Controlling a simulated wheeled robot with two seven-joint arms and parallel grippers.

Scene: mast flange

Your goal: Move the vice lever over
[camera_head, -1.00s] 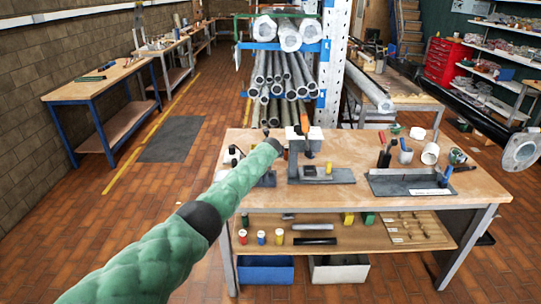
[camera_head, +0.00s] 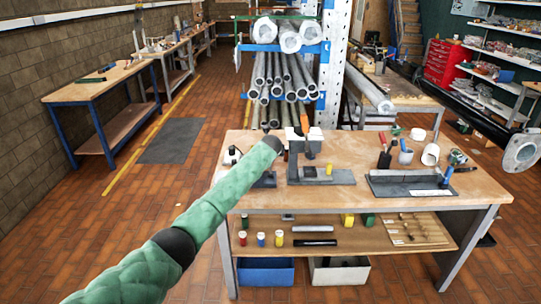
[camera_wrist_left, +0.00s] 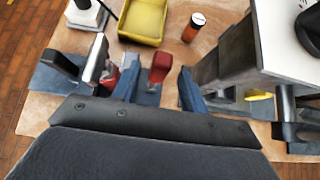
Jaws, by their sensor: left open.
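My left arm reaches over the workbench (camera_head: 440,187) in the head view; its hand end hides the gripper and much of a grey vice (camera_head: 266,182). In the left wrist view my left gripper (camera_wrist_left: 159,90) is open, its two dark blue fingers apart. A red-tipped part (camera_wrist_left: 160,66), which looks like the vice lever, stands in the gap beyond the fingers, with space on both sides. I cannot tell how deep it sits between them. Grey vice parts and a silver bar (camera_wrist_left: 97,58) are left of the fingers. My right gripper is not in view.
A yellow tray (camera_wrist_left: 143,20) and an orange cylinder (camera_wrist_left: 194,27) are beyond the fingers. A tall grey machine (camera_wrist_left: 225,60) stands close on the right, also in the head view (camera_head: 306,155). A dark tray (camera_head: 405,183) lies at the bench's right. A grey flange (camera_head: 521,152) hangs at far right.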

